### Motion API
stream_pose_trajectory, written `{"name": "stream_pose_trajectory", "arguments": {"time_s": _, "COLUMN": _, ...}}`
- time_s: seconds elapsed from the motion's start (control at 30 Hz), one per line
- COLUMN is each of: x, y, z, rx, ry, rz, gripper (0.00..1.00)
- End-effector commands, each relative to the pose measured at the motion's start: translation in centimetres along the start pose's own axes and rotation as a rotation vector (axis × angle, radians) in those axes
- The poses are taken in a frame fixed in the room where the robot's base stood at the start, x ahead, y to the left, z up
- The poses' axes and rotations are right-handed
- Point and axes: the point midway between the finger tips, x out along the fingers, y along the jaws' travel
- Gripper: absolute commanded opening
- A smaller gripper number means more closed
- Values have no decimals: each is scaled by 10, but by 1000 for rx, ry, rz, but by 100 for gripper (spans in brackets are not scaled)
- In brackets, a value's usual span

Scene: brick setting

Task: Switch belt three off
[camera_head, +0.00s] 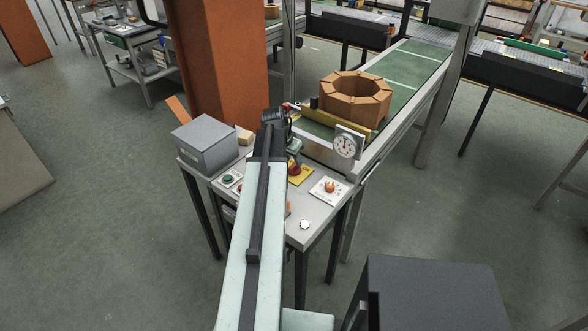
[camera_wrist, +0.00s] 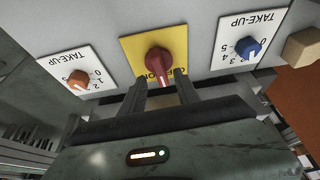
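A red rotary switch (camera_wrist: 157,62) sits on a yellow plate (camera_wrist: 128,47) in the wrist view, its handle pointing down the picture toward my gripper. The plate's lettering is upside down and partly covered. My gripper (camera_wrist: 160,84) is open, with one finger on each side of the handle's lower end and a gap showing; contact cannot be told. In the head view the red switch (camera_head: 294,168) and yellow plate (camera_head: 304,177) show on the small table, partly behind my arm. The belt (camera_head: 411,66) is green and carries an octagonal brick-coloured ring (camera_head: 356,98).
An orange take-up knob (camera_wrist: 78,80) and a blue one (camera_wrist: 248,47) flank the switch on white plates. A wooden block (camera_wrist: 301,47) lies beyond the blue knob. A grey box (camera_head: 206,144), round gauge (camera_head: 346,145) and orange column (camera_head: 216,65) stand close by.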

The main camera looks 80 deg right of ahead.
Motion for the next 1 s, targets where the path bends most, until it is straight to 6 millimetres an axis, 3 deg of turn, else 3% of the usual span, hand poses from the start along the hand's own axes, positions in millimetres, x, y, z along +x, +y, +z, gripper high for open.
{"name": "stream_pose_trajectory", "arguments": {"time_s": 0.03, "x": 18, "y": 0, "z": 2, "rx": 1, "ry": 0, "rz": 0, "gripper": 38}}
{"name": "stream_pose_trajectory", "arguments": {"time_s": 0.1, "x": 26, "y": 0, "z": 2, "rx": 0, "ry": 0, "rz": 0, "gripper": 38}}
{"name": "stream_pose_trajectory", "arguments": {"time_s": 0.4, "x": 27, "y": 0, "z": 0, "rx": -1, "ry": 0, "rz": 0, "gripper": 38}}
{"name": "stream_pose_trajectory", "arguments": {"time_s": 0.57, "x": 27, "y": 0, "z": 0, "rx": -1, "ry": 0, "rz": 0, "gripper": 0}}
{"name": "stream_pose_trajectory", "arguments": {"time_s": 1.0, "x": 27, "y": 2, "z": 1, "rx": -57, "ry": -2, "rz": -23, "gripper": 0}}
